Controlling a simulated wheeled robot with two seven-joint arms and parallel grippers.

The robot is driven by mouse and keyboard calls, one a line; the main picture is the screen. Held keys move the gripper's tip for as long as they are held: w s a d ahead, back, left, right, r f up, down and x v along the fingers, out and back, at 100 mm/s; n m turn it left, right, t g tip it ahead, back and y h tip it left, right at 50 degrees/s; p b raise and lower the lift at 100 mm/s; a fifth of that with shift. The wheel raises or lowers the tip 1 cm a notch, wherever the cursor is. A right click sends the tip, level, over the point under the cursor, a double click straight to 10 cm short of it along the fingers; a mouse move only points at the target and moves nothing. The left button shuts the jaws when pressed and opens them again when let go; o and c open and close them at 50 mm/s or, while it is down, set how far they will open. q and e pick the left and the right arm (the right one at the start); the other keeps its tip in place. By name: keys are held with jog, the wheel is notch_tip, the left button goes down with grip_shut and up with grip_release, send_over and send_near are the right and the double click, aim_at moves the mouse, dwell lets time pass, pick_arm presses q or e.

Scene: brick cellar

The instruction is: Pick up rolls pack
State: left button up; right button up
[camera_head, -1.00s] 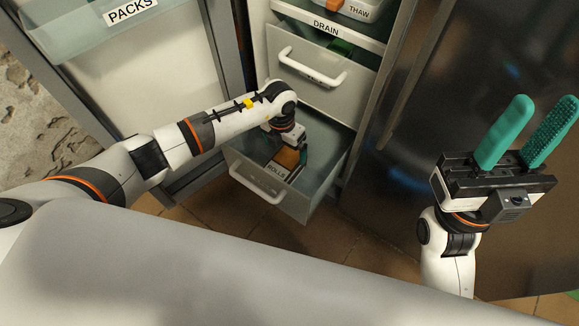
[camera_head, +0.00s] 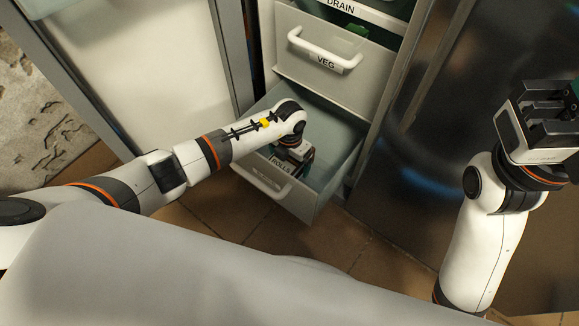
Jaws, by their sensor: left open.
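The rolls pack (camera_head: 281,166) lies in the open lower drawer (camera_head: 325,190), near its front wall. My left arm reaches in from the left, and my left gripper (camera_head: 296,156) points down inside the drawer, right at the pack. It is open; its fingertips are mostly hidden under the wrist, so I cannot tell if they touch the pack.
A shut "VEG" drawer (camera_head: 330,68) with a white handle sits just above. A "DRAIN" shelf (camera_head: 362,14) is higher up. The open fridge door (camera_head: 150,70) with a bin stands at left. A dark steel panel (camera_head: 425,130) is at right. Tiled floor lies below.

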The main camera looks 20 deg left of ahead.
pick_arm(q)
jog(key=shift+f, duration=0.4)
jog(key=shift+c, duration=0.2)
jog(key=shift+r, duration=0.1)
jog(key=c, duration=1.1)
jog(key=shift+r, duration=0.1)
